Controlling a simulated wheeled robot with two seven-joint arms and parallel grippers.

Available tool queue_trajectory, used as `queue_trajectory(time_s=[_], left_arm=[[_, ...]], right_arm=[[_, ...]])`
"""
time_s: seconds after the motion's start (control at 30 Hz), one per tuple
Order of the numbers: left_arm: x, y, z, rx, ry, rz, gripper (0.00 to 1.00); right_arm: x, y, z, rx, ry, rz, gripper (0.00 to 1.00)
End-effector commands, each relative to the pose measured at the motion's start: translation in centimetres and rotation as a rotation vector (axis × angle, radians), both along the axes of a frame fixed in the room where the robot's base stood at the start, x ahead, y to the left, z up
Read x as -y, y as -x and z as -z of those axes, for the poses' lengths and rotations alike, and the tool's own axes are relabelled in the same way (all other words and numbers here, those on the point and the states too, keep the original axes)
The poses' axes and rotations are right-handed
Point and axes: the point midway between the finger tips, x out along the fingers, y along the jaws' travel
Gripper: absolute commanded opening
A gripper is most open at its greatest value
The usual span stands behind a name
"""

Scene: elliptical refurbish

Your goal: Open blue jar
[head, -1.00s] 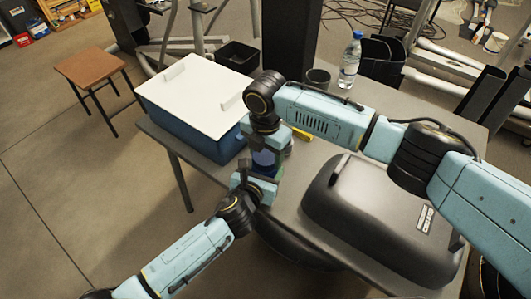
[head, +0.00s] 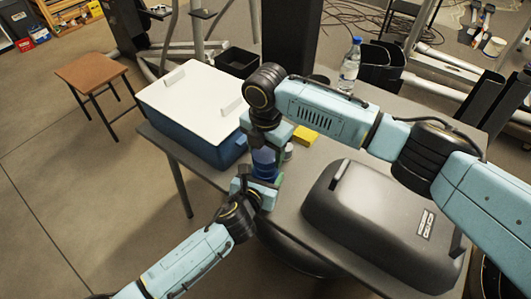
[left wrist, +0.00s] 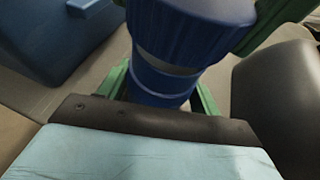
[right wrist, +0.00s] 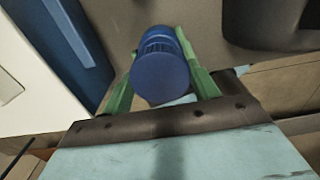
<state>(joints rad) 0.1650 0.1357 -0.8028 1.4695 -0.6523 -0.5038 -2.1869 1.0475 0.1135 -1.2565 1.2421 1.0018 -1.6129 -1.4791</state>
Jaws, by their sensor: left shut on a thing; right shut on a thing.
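The blue jar (head: 264,162) is upright between my two grippers, near the table's left edge. In the left wrist view its ribbed blue upper part (left wrist: 190,22) sits above a pale grey band and a smooth blue lower part (left wrist: 160,84). My left gripper (head: 265,181) is shut on the lower part, green fingers on either side. My right gripper (head: 266,146) comes from above and is shut on the upper part. The right wrist view shows the jar's round blue end (right wrist: 160,80) between green fingers. I cannot tell whether the lid is loose, or whether the jar touches the table.
A blue box with a white lid (head: 195,90) stands left of the jar. A dark grey case (head: 380,220) lies to the right. A yellow block (head: 305,134) and a small grey cylinder (head: 288,151) are close behind the jar. A water bottle (head: 350,65) stands farther back.

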Motion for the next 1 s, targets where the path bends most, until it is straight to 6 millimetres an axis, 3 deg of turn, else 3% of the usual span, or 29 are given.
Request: queue_trajectory(time_s=[0.2, 0.4, 0.43, 0.63, 1.0], left_arm=[[0.0, 0.1, 0.2, -0.003, -0.002, 0.0, 0.0], [0.0, 0.1, 0.2, -0.003, -0.003, -0.001, 0.0], [0.0, 0.1, 0.2, -0.003, -0.003, -0.001, 0.65], [0.0, 0.0, 0.1, -0.002, -0.002, 0.0, 0.89], [-0.3, 0.7, -0.3, -0.002, -0.002, 0.0, 0.89]], right_arm=[[0.0, 0.0, -2.7, 0.001, -0.002, 0.0, 0.33], [0.0, 0.0, -2.9, 0.0, 0.0, 0.0, 0.33], [0.0, 0.0, -2.9, 0.0, 0.0, 0.0, 0.33], [0.0, 0.0, -2.8, 0.0, 0.0, 0.0, 0.33], [0.0, 0.0, -3.2, 0.001, -0.001, -0.001, 0.33]])
